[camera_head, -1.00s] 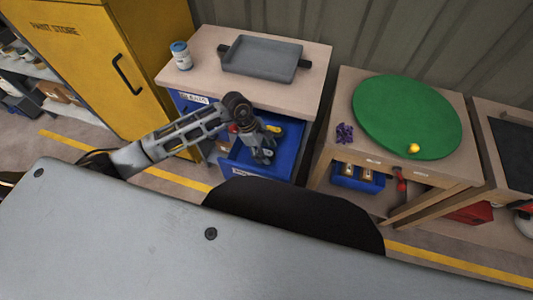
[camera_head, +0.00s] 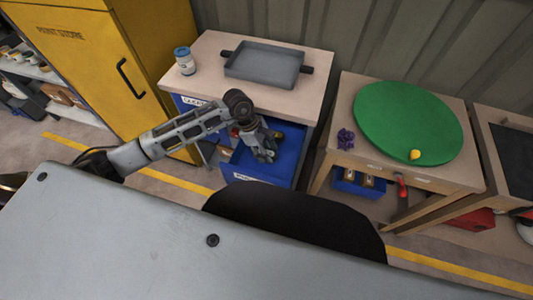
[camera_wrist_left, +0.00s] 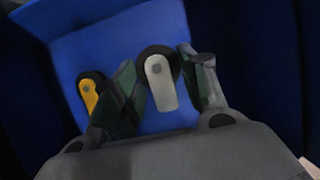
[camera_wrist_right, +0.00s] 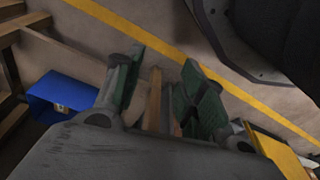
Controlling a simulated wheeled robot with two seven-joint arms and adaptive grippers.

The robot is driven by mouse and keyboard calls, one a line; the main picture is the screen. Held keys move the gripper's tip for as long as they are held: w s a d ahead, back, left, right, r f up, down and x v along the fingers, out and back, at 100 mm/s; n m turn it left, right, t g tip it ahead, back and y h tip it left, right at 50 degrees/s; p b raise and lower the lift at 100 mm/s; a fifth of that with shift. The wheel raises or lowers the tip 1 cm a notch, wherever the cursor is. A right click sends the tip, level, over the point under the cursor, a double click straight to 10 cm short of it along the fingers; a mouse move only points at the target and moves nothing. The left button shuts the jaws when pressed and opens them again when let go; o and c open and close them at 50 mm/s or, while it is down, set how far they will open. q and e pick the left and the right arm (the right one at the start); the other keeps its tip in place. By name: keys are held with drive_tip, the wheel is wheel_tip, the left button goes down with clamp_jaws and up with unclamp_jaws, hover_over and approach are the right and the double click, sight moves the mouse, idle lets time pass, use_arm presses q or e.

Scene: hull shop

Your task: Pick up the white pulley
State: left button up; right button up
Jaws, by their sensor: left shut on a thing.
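The white pulley (camera_wrist_left: 160,82), a pale plate with a dark wheel, is between the fingers of my left gripper (camera_wrist_left: 158,75), which is shut on it. A yellow pulley (camera_wrist_left: 90,97) lies left of the fingers in the blue drawer (camera_wrist_left: 120,40). In the head view my left gripper (camera_head: 264,153) reaches down into the open blue drawer (camera_head: 286,165) and hides most of what it holds. My right gripper (camera_wrist_right: 160,70) is open and empty, above the floor.
Above the drawer, the workbench (camera_head: 215,60) carries a grey tray (camera_head: 265,65) and a white jar with a blue lid (camera_head: 185,62). To the right, a table holds a green disc (camera_head: 408,120), a yellow piece (camera_head: 415,154) and a purple piece (camera_head: 345,138). A yellow cabinet (camera_head: 75,45) stands left.

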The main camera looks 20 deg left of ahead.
use_arm(q)
wheel_tip(320, 180, up, 5)
drive_tip(key=shift+r+p, duration=0.1)
drive_tip(key=shift+p, duration=0.2)
drive_tip(key=shift+r, duration=0.9)
use_arm(e)
drive_tip(key=shift+s+d+f, duration=0.2)
drive_tip(key=shift+d+f, duration=0.05)
drive_tip(key=shift+f, duration=0.55)
drive_tip(key=shift+s+d+f, duration=0.15)
drive_tip(key=shift+d+f, duration=0.1)
drive_tip(key=shift+f, duration=0.55)
drive_tip(key=shift+w+d+r, duration=0.1)
drive_tip(key=shift+r, duration=0.05)
